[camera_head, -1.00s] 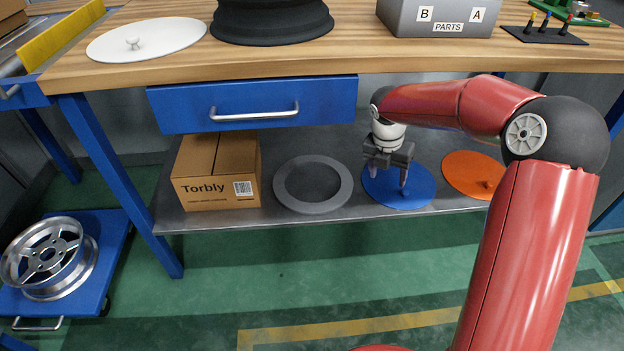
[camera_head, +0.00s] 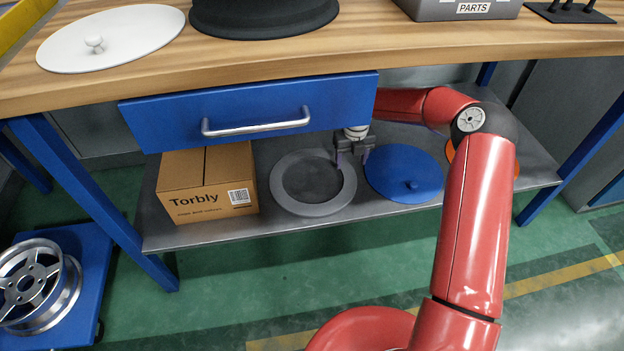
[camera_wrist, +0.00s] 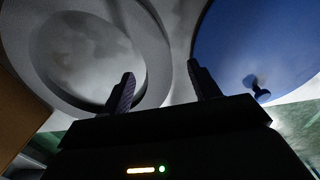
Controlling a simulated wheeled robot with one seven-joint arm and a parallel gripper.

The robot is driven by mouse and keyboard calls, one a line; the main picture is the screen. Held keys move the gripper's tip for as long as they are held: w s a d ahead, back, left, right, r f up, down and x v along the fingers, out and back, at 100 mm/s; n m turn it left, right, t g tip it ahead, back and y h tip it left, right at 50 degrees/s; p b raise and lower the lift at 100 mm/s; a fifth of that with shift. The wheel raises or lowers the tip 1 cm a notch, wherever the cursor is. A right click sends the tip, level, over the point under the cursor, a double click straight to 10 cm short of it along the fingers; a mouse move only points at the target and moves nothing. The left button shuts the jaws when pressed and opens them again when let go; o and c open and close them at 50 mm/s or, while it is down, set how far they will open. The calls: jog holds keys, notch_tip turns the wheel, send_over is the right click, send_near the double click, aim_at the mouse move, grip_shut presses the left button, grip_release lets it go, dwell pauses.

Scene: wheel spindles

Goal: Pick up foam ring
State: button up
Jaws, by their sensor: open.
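The foam ring (camera_head: 288,201) is a flat grey ring lying on the metal lower shelf, between the cardboard box and the blue disc. In the wrist view the ring (camera_wrist: 160,62) fills the upper left, with bare shelf showing through its hole. My gripper (camera_head: 354,157) is open and empty at the ring's right rear edge, near the blue disc. In the wrist view the left fingertip of my gripper (camera_wrist: 160,85) overlaps the ring's band, and the right one is beside the blue disc. I cannot tell how high the fingers are above the shelf.
The blue disc (camera_head: 395,165) with a small knob lies right of the ring. The Torbly cardboard box (camera_head: 208,190) stands to its left. A blue drawer (camera_head: 250,108) and the wooden tabletop (camera_head: 290,63) hang over the shelf. An orange disc (camera_head: 450,150) is partly hidden by my arm.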

aim_at(349, 172)
notch_tip(349, 172, down, 4)
jog(key=shift+a+f, duration=0.1)
jog(key=shift+f, duration=0.05)
jog(key=c, duration=1.1)
jog(key=shift+o, duration=0.2)
